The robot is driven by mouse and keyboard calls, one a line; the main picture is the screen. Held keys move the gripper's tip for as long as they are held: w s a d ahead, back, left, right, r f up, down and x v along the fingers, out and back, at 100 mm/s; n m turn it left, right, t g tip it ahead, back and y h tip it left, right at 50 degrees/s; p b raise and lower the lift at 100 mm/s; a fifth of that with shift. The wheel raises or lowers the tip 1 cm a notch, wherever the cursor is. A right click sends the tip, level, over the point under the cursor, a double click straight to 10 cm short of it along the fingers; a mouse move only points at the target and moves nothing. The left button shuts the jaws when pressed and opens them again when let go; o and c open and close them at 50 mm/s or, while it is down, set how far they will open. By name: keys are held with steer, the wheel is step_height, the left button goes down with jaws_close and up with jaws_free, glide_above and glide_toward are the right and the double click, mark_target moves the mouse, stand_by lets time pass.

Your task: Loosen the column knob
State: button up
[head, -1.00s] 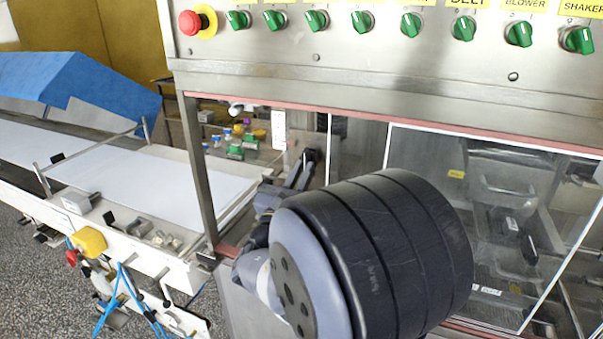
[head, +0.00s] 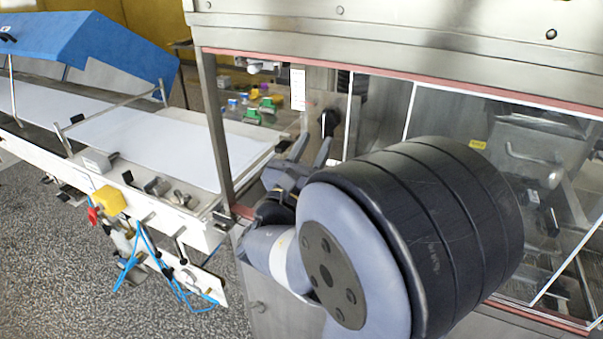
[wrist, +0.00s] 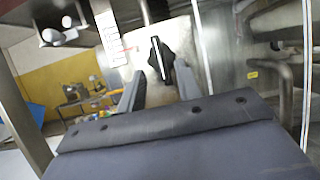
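The column knob (head: 329,122) is black and sits on a grey metal plate behind the machine's front opening. In the wrist view the knob (wrist: 162,57) stands upright, with a pale line along it. My gripper (head: 311,149) is open, with its two grey fingers apart and nothing held. In the head view the fingertips are just below and left of the knob. In the wrist view the fingers of my gripper (wrist: 159,76) lie to either side of the knob's lower part. I cannot tell how much depth separates them, and no contact shows.
A metal frame post (head: 213,130) stands left of my gripper. Clear window panels (head: 450,120) are on the right. A white conveyor belt (head: 160,143) runs to the left, with a blue cover (head: 90,45) over its far part. A white label (head: 298,90) hangs near the knob.

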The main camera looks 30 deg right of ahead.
mark_target(323, 128)
steer(key=b+v, duration=0.1)
steer(key=v, duration=0.6)
steer(key=shift+b, duration=0.3)
steer(key=shift+p+x, duration=1.5)
steer(key=shift+x, duration=3.8)
